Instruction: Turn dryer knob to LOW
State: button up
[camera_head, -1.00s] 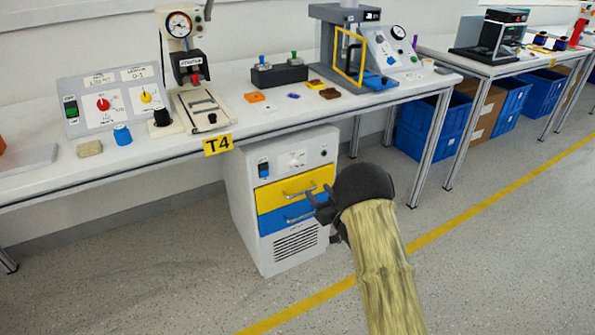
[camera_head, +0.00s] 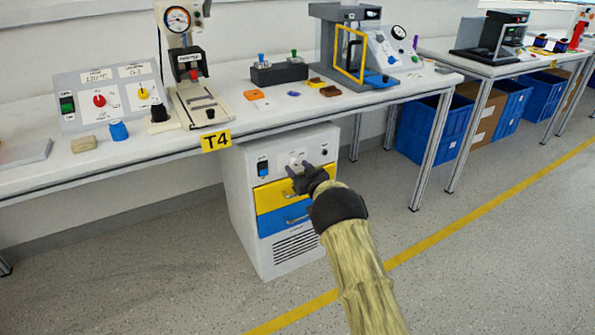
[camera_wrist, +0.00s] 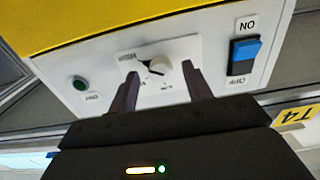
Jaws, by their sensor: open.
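The dryer is a white cabinet (camera_head: 240,195) under the bench, with a yellow and a blue drawer. Its knob (camera_wrist: 160,67) is white with a dark part, on a white plate (camera_wrist: 181,52) with small labels that I cannot read. My gripper (camera_head: 299,171) is at the cabinet's top front, before the knob plate. In the wrist view my gripper (camera_wrist: 160,82) is open, with one finger on each side of the knob and nothing held. I cannot tell whether either finger touches the knob. In the head view the gripper partly covers the plate.
A blue rocker switch (camera_wrist: 246,50) and a green round button (camera_wrist: 79,83) flank the knob plate. The yellow drawer (camera_head: 270,197) and its handle are close to the fingers. The bench edge (camera_head: 270,132) overhangs the cabinet. The floor in front is clear.

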jog(key=shift+w+a, duration=0.3)
jog(key=shift+w, duration=0.05)
jog(key=shift+d, duration=0.1)
jog(key=c, duration=0.7)
jog(key=shift+c, duration=1.4)
